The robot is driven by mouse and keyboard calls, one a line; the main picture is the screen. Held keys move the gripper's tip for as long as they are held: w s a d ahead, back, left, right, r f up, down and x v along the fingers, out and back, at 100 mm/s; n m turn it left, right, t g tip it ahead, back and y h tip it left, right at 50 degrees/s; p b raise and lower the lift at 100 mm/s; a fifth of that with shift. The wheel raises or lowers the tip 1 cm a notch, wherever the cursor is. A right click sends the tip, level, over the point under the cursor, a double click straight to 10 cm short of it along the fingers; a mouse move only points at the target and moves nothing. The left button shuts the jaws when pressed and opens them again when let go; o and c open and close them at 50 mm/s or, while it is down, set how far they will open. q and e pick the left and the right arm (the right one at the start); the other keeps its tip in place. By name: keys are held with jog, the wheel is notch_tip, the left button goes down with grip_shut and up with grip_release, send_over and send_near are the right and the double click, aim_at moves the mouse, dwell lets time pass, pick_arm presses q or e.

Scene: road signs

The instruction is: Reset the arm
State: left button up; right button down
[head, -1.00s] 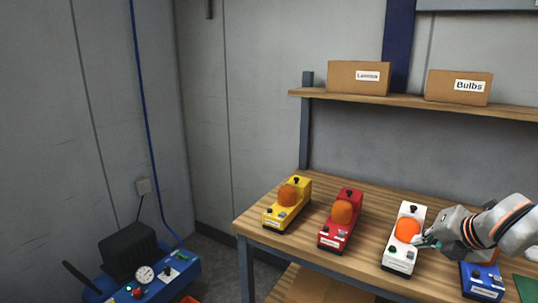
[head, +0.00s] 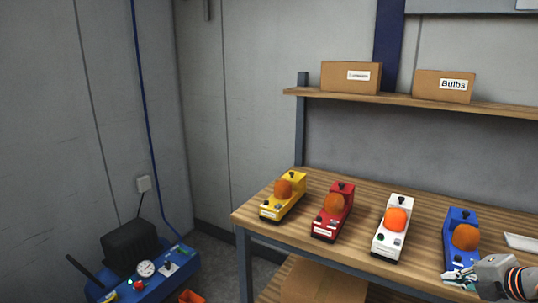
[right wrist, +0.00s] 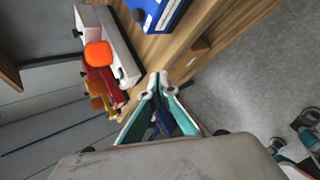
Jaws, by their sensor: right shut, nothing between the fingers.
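My right gripper (head: 462,278) is at the lower right of the head view, at the front of the blue lamp unit (head: 462,238), and hides part of its base. The right wrist view shows its fingers (right wrist: 158,82) shut and empty. Each lamp unit on the table carries an orange dome. The white unit (head: 393,230), the red unit (head: 333,212) and the yellow unit (head: 283,197) stand in a row to the left of the blue one. My left gripper is not in view.
The wooden workbench (head: 420,270) carries the units. A shelf (head: 400,98) above it holds two cardboard boxes, the right one (head: 443,86) labelled "Bulbs". A blue machine with a gauge (head: 150,280) stands on the floor at the left. A white object (head: 521,243) lies at the right.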

jog(key=s+a+f+m, duration=0.2)
jog(key=s+f+m, duration=0.4)
jog(key=f, duration=0.5)
jog(key=s+a+f+m, duration=0.2)
jog(key=s+f+m, duration=0.2)
jog(key=s+f, duration=0.55)
jog(key=s+a+f+m, duration=0.2)
jog(key=a+f+m, duration=0.2)
jog(key=a, duration=0.7)
jog(key=s+a+f+m+t+y, duration=0.1)
jog(key=s+a+f+m, duration=0.1)
jog(key=a, duration=0.9)
notch_tip(320, 180, down, 2)
jog(key=shift+a+m+y, duration=0.3)
jog(key=shift+m, duration=0.6)
